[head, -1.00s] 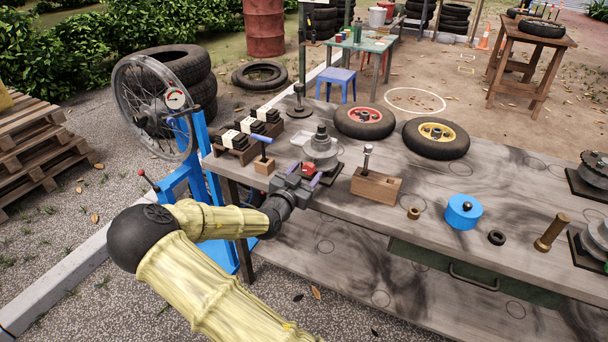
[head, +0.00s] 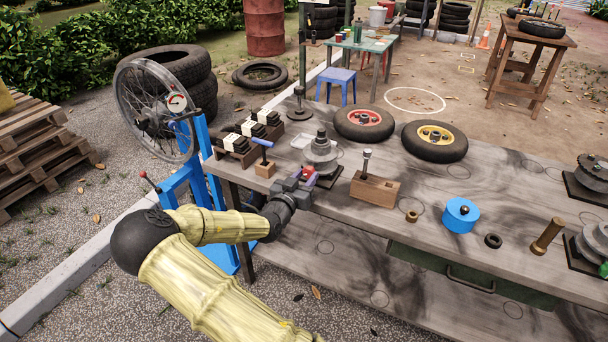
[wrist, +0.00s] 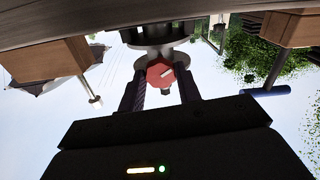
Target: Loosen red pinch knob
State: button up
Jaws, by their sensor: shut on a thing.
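The red pinch knob (head: 309,172) is on the near side of a grey stepped metal fixture (head: 319,152) on the workbench, low down. My gripper (head: 306,178) reaches it from the front left, with its purple-tinted fingers on either side of the knob. In the wrist view the red knob (wrist: 160,73), with a pale mark on its face, sits between the two dark fingers, and my gripper (wrist: 160,80) is shut on it. The fingers and gripper body hide part of the knob in the head view.
A wooden block with an upright metal pin (head: 375,187) stands just right of the fixture. A blue-handled tool in a small wooden block (head: 265,169) stands to the left. A blue round container (head: 461,215), small rings and wheels with tyres are farther right and behind. The bench front is fairly clear.

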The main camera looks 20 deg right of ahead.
jog(key=n+p, duration=0.2)
jog(key=n, duration=0.3)
jog(key=shift+r+n+p, duration=0.1)
jog(key=shift+n+p, duration=0.2)
jog(key=shift+p, duration=0.1)
jog(key=n+p, duration=0.1)
jog(key=n, duration=0.5)
jog(key=o, duration=1)
jog(key=shift+c, duration=0.2)
jog(key=v, duration=1.7)
jog(key=shift+s+a, duration=0.1)
jog(key=shift+s, duration=0.05)
